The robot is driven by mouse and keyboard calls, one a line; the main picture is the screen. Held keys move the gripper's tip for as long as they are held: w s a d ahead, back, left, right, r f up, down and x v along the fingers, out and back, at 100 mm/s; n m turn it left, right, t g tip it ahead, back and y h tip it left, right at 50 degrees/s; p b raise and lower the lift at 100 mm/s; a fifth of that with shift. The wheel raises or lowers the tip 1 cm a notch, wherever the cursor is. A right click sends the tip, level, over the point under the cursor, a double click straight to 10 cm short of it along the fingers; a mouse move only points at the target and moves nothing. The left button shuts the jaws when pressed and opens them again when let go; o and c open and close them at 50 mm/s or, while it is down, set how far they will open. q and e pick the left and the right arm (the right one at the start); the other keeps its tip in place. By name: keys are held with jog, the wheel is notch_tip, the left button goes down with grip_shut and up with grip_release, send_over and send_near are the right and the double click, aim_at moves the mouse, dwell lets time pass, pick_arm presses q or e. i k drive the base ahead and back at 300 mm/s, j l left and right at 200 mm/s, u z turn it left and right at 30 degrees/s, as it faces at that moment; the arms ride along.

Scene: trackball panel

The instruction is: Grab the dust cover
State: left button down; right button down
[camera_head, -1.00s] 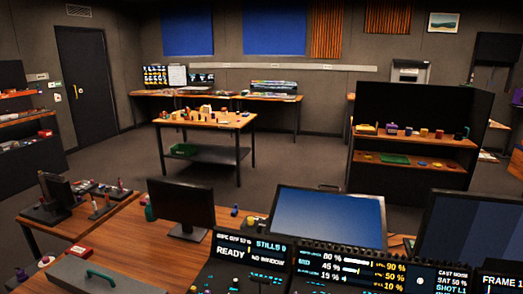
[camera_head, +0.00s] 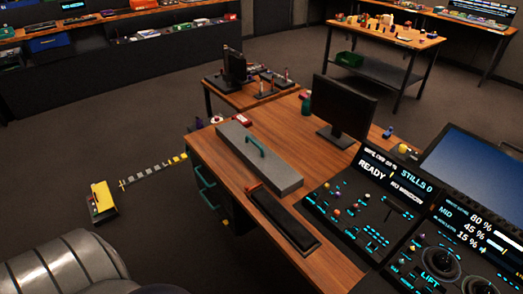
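A long grey box-shaped cover with a green handle, which looks like the dust cover (camera_head: 275,171), lies on the left part of the wooden desk (camera_head: 228,171). Its handle (camera_head: 255,145) stands up from its top. Neither of my grippers is in view. A ribbed silver part at the lower left looks like part of my own body.
A dark tray (camera_head: 283,217) lies in front of the cover. The control panel (camera_head: 362,212) and a black monitor (camera_head: 343,108) stand to its right. A yellow and black case (camera_head: 102,201) sits on the floor at left.

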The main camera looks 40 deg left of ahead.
aim_at(279, 175)
jog(key=i+j+z, duration=0.1)
jog(key=j, duration=0.3)
jog(key=i+j, duration=0.15)
jog(key=j, duration=0.2)
jog(key=i+j+z, duration=0.15)
jog(key=j, duration=0.65)
jog(key=i+j+z, duration=0.15)
jog(key=j, duration=0.25)
